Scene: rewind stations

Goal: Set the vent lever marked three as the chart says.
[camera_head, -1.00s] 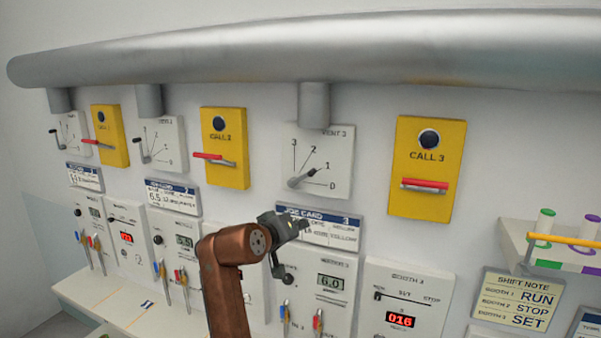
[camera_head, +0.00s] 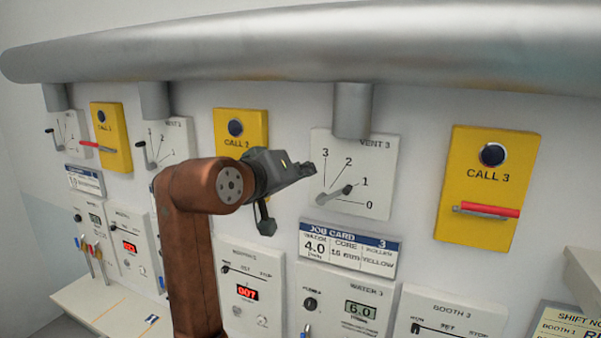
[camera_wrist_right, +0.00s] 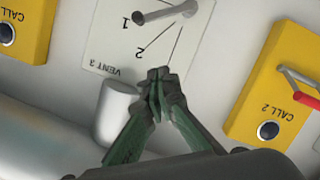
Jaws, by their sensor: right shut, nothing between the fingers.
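The vent 3 panel (camera_head: 385,150) is a white plate with marks 0 to 3. Its grey lever with a dark knob (camera_head: 347,190) points at or close to mark 1. In the wrist view the panel (camera_wrist_right: 108,45) is upside down, and the lever (camera_wrist_right: 160,15) lies by the 1. My right gripper (camera_head: 309,170) is shut and empty, just left of the panel in the head view. In the wrist view its closed fingertips (camera_wrist_right: 159,74) are over the panel's edge, apart from the lever. My left gripper is not in view. I see no vent chart.
Job card 3 (camera_head: 347,247) hangs below the panel. Yellow call box 3 (camera_head: 480,228) is to its right, and call box 2 (camera_head: 228,120) to its left. A large pipe (camera_head: 300,55) runs above, with a stub (camera_head: 352,110) down to the panel's top.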

